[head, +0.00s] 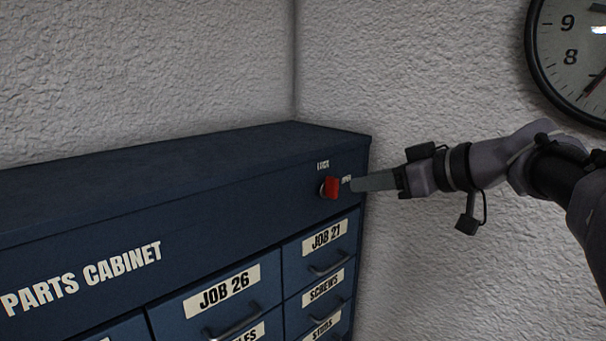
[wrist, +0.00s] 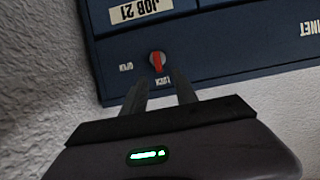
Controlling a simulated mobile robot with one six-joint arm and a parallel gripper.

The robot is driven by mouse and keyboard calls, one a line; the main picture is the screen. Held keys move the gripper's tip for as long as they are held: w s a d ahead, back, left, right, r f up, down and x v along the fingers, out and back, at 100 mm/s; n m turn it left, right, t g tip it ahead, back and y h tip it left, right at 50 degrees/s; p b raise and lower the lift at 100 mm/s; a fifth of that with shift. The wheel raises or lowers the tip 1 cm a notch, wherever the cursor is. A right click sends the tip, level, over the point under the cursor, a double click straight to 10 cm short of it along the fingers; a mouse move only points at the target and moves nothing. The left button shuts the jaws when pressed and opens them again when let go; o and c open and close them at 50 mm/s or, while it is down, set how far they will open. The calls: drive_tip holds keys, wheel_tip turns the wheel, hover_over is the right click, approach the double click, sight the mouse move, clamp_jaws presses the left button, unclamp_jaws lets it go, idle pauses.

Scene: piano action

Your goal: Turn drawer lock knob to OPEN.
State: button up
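The red lock knob (head: 331,187) sits on the upper right of the blue parts cabinet's front (head: 230,205). A LOCK label (head: 323,166) is above it and an OPEN label (head: 346,179) is to its right. In the wrist view the knob (wrist: 157,62) shows upside down, its red bar lined up toward the LOCK label (wrist: 162,83). My gripper (head: 352,184) comes from the right, close to the knob. In the wrist view its two fingers (wrist: 160,90) are apart with the knob just beyond and between their tips. I see no contact.
Drawers below carry labels such as JOB 21 (head: 326,237) and JOB 26 (head: 229,287), with handles that stick out. A rough white wall (head: 440,90) stands behind and right of the cabinet. A clock (head: 575,55) hangs at the upper right.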

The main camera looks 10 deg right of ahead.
sight(337, 185)
drive_tip(key=p+x, duration=0.2)
drive_tip(key=x, duration=0.6)
drive_tip(key=shift+w, duration=0.2)
drive_tip(key=shift+w+f, duration=0.25)
drive_tip(key=shift+w, duration=0.05)
clamp_jaws()
